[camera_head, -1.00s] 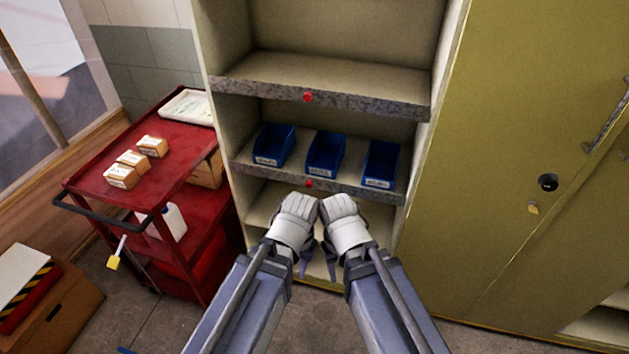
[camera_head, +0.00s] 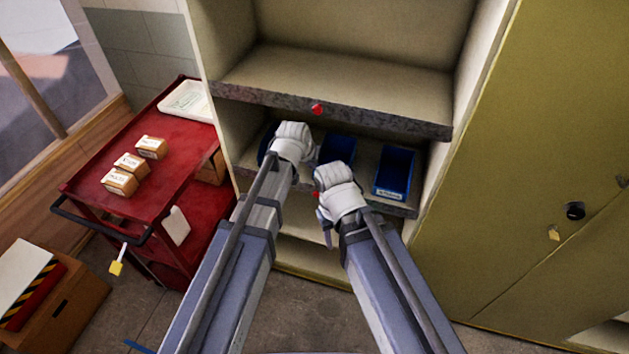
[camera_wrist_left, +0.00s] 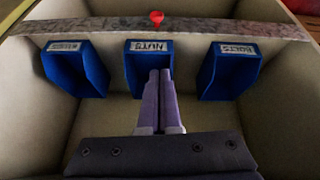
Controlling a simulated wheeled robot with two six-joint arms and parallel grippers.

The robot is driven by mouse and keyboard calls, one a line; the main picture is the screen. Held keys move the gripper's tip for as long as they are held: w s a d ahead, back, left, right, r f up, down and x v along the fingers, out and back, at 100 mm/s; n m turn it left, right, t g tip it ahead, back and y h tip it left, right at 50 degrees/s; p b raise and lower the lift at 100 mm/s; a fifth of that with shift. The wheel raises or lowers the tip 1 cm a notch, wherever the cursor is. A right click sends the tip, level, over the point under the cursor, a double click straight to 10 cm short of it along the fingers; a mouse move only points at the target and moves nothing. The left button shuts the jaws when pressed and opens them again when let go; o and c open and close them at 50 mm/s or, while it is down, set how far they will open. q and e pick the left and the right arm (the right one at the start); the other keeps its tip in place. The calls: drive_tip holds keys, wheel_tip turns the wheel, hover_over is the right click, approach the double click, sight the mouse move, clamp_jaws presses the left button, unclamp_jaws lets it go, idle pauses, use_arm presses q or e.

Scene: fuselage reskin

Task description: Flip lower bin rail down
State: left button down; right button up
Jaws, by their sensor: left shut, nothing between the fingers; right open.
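The lower bin rail (camera_head: 398,208) is a grey speckled strip along the front of the lower shelf. My arms cover much of it in the head view. Its red knob (camera_head: 316,195) shows beside my right gripper. My left gripper (camera_head: 296,148) is at the lower shelf, in front of the left bin; its fingertips are hard to see there. In the left wrist view, its purple fingers (camera_wrist_left: 160,72) are shut and empty, pointing at the middle bin (camera_wrist_left: 148,60). A rail with a red knob (camera_wrist_left: 157,18) runs beyond the bins. My right gripper (camera_head: 326,228) is open, low at the rail's front.
The upper rail (camera_head: 380,122) with its own red knob (camera_head: 317,109) lies above my grippers. The right blue bin (camera_head: 394,170) stands on the lower shelf. A red cart (camera_head: 180,170) is at the left, a yellow-green cabinet (camera_head: 510,150) at the right.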

use_arm(q)
drive_tip(key=shift+f, duration=0.1)
drive_tip(key=b, duration=1)
hover_over(315, 188)
drive_tip(key=w, duration=0.1)
drive_tip(key=f, duration=0.6)
drive_tip(key=d+f, duration=0.1)
drive_tip(key=f, duration=0.2)
drive_tip(key=shift+w+f, duration=0.15)
drive_tip(key=shift+f, duration=0.2)
drive_tip(key=s, duration=0.1)
drive_tip(key=s+f+b, duration=0.1)
drive_tip(key=s, duration=0.1)
drive_tip(key=shift+a+f, duration=0.2)
drive_tip(key=shift+a, duration=0.15)
drive_tip(key=shift+s+f+b, duration=0.15)
drive_tip(key=shift+s+b, duration=0.05)
drive_tip(key=shift+b, duration=0.1)
drive_tip(key=shift+s+a+b, duration=0.1)
drive_tip(key=shift+s+b, duration=0.05)
drive_tip(key=shift+b, duration=0.15)
drive_tip(key=shift+f+t, duration=0.1)
drive_tip(key=shift+t, duration=0.2)
drive_tip(key=shift+s+t+h+b, duration=0.2)
drive_tip(key=shift+t+h+b, duration=0.1)
drive_tip(key=shift+b, duration=0.2)
